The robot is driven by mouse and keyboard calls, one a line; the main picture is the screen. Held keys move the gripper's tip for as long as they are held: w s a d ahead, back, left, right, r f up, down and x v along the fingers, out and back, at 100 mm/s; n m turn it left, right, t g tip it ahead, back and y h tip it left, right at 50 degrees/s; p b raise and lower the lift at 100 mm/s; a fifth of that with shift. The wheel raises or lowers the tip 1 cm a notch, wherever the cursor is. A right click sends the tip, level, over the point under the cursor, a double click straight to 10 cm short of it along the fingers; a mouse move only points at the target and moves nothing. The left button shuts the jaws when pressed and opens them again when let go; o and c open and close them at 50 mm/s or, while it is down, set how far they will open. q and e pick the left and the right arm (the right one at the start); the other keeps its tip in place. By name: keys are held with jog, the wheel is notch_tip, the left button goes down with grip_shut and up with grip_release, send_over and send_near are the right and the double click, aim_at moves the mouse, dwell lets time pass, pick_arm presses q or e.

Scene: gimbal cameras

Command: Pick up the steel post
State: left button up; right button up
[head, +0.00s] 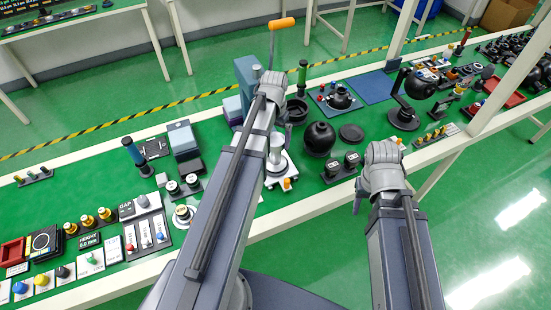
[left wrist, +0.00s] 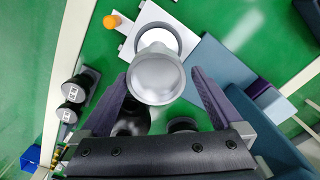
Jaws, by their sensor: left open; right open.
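The steel post (left wrist: 157,80) is a grey metal cylinder with a round, wider top in the left wrist view. It stands beside or on a white ringed base plate (left wrist: 133,44); the exact seating is hidden. In the head view the post (head: 276,146) shows just right of my left arm. My left gripper (left wrist: 160,72) is open, with one finger on each side of the post in the picture; I cannot tell whether they touch it. In the head view its fingers are mostly hidden by my arm. My right gripper (head: 359,196) is open, empty, at the bench's front edge.
A black round vessel (head: 319,138) and black-capped pieces (head: 342,166) stand right of the post. Blue-grey blocks (head: 247,75) stand behind it. An orange-handled rod (head: 281,24) rises behind my left wrist. Dials and knobs (head: 183,185) lie to the left.

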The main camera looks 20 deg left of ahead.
pick_arm(q)
jog(key=shift+s+d+f+b, duration=0.1)
jog(key=shift+f+b, duration=1.6)
jog(key=shift+f, duration=0.15)
jog(key=shift+d+f+b, duration=0.1)
jog(key=shift+f+b, duration=1.55)
jog(key=shift+f, duration=0.15)
jog(key=shift+r, duration=0.1)
grip_shut()
